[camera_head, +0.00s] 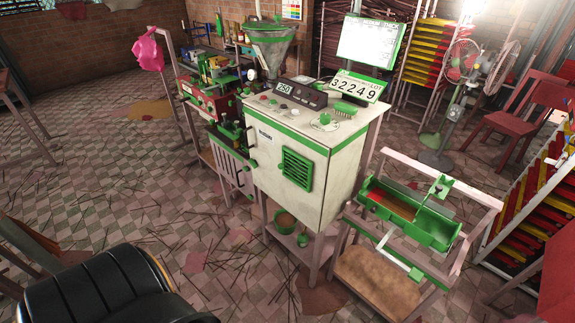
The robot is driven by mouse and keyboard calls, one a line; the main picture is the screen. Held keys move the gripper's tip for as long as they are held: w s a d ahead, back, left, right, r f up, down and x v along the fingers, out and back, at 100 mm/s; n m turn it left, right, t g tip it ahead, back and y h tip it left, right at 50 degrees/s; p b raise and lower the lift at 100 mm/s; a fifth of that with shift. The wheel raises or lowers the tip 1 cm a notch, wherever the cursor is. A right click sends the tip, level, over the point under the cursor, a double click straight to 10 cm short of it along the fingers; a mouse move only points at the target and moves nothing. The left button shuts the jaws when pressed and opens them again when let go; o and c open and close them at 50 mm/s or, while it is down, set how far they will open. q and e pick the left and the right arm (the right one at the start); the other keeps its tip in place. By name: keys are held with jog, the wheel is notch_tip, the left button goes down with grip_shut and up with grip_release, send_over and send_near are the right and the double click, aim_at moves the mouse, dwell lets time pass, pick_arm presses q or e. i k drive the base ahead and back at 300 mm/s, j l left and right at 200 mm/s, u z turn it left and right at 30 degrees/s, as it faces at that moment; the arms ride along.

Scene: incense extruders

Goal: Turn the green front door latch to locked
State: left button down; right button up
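The white machine cabinet (322,185) with green trim stands in the middle of the view. Its front door carries a green slatted vent (297,168). Neither of my grippers shows in this view.
A black padded seat (105,290) fills the bottom left. A wooden stand with a green tray (432,228) is right of the cabinet. A red chair (525,110) and fans (462,62) stand behind. Thin sticks litter the open tiled floor (150,190) at left.

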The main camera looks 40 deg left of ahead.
aim_at(253, 163)
jog(key=u, duration=1.5)
jog(key=i+j, duration=0.15)
jog(key=j, duration=0.25)
